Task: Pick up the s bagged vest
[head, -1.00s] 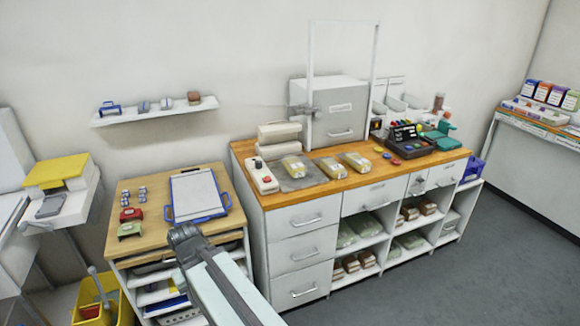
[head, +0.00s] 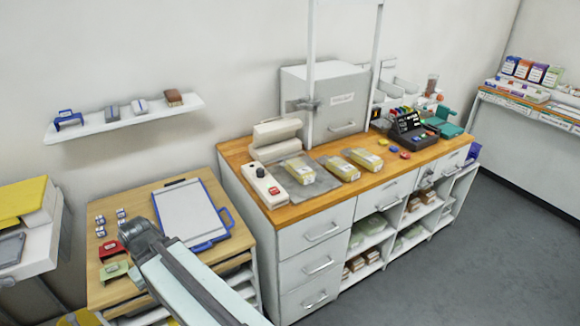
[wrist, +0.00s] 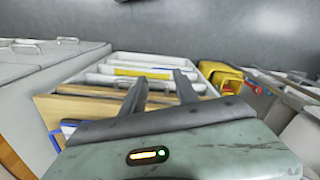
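Three clear bags with yellowish contents lie on the wooden top of the drawer counter: a left bag (head: 299,169), a middle bag (head: 342,169) and a right bag (head: 363,159). The left bag lies on or beside a grey mat. Their size marks are too small to read, so I cannot tell which is the s bagged vest. My gripper (head: 137,240) is over the low wooden table, well left of the bags. In the wrist view my gripper (wrist: 161,82) has its two fingers apart with nothing between them. No bag shows in that view.
A control box (head: 267,187) and a white sealer-like device (head: 276,140) stand left of the bags. A tall frame (head: 310,75) rises behind them. A clipboard (head: 190,212) lies on the low table (head: 100,292). Grey floor (head: 440,260) is free at the right.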

